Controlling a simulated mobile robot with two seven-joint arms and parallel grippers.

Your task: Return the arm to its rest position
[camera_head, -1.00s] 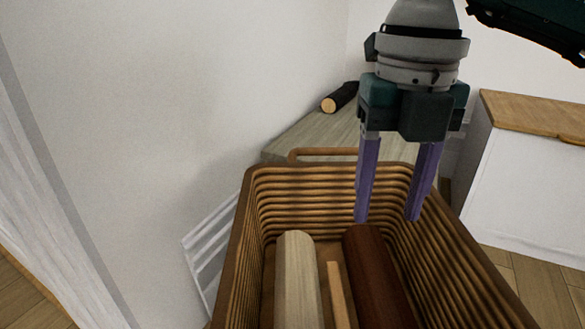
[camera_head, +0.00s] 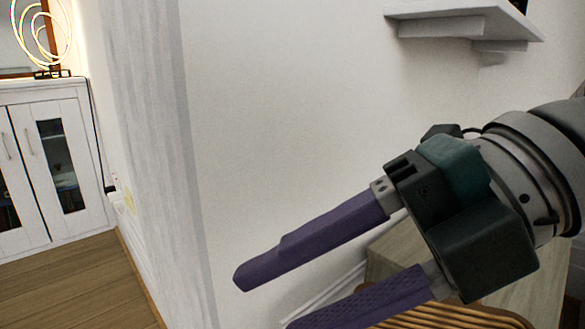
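My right gripper (camera_head: 268,302) comes in from the right side of the head view. Its two purple fingers point to the lower left and are spread apart. Nothing is between them, so it is open and empty. Its dark body and grey wrist fill the right part of the view. My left gripper is not in view.
The rim of a brown ribbed basket (camera_head: 452,317) shows at the bottom, behind the lower finger. A pale wooden surface (camera_head: 535,293) lies partly hidden behind the gripper. A white shelf (camera_head: 455,18) juts from the wall. A white cabinet (camera_head: 75,160) stands at far left beside clear floor (camera_head: 85,285).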

